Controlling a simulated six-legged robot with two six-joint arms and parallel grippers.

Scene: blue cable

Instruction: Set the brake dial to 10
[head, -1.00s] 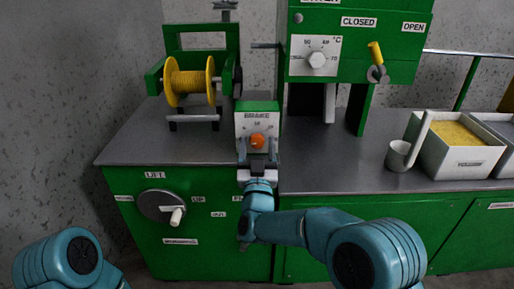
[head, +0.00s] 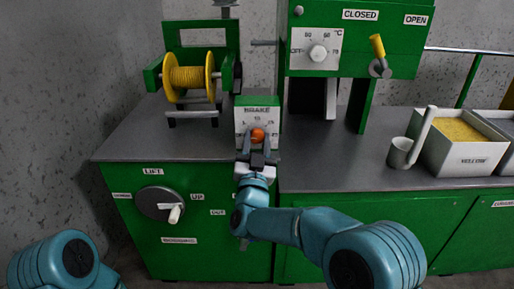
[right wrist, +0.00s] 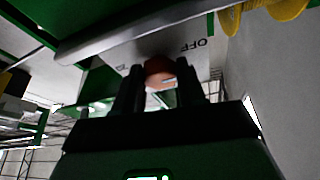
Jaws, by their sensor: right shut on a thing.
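The brake dial is an orange-red knob (head: 257,135) on a white plate (head: 245,118) marked BRAKE, on a green box at the bench's front edge. My right gripper (head: 257,151) is at the knob from the front, its fingers on either side of it. In the right wrist view the fingers (right wrist: 158,88) close around the knob (right wrist: 158,70), and the word OFF shows on the plate beside it. The numbers on the plate are too small or hidden to read, so the dial's setting cannot be told. My left arm shows at the lower left, its gripper out of view.
A yellow cable spool (head: 188,78) stands at the left. A LIFT crank (head: 160,204) is on the green front below. A temperature dial (head: 318,53) is above right. A white cup (head: 400,153) and a bin of yellow granules (head: 463,150) stand at the right.

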